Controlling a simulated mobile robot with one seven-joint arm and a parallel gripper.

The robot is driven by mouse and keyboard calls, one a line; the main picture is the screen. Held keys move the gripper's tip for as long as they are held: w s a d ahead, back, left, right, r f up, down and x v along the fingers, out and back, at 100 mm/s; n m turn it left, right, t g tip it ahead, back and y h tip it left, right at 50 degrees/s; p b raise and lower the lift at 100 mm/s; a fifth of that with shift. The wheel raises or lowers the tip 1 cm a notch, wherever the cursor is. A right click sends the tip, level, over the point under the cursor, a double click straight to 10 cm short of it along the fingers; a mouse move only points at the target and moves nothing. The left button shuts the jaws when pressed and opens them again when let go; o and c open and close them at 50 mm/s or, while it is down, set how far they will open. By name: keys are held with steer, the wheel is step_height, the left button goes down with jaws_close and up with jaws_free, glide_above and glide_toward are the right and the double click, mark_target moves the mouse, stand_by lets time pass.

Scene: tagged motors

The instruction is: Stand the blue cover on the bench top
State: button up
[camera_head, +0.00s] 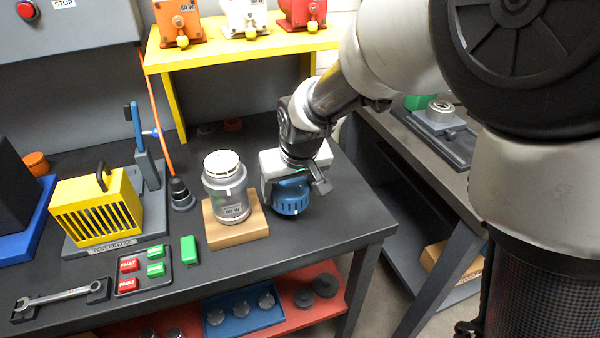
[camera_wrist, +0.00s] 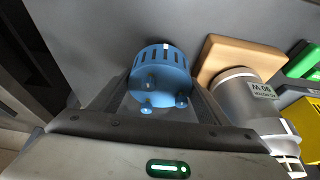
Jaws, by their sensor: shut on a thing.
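The blue cover (camera_head: 291,196) is a short slotted cylinder at the right part of the dark bench top (camera_head: 330,222). My gripper (camera_head: 294,186) comes down over it from above and is shut on it. In the wrist view the blue cover (camera_wrist: 160,78) sits between the two fingers, with its slotted side and several small pegs showing. The cover is at or just above the bench top; I cannot tell if it touches. My gripper hides part of its upper side in the head view.
A grey motor (camera_head: 226,192) stands on a wooden block (camera_head: 236,232) close left of my gripper. A yellow slotted box (camera_head: 97,208), a tag tray (camera_head: 142,272) and a wrench (camera_head: 58,296) lie further left. A yellow shelf (camera_head: 240,48) stands behind. The bench's right edge is near.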

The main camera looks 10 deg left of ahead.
steer(key=shift+f+b, duration=0.35)
steer(key=shift+f, duration=1.4)
steer(key=shift+f, duration=0.15)
steer(key=o, duration=1)
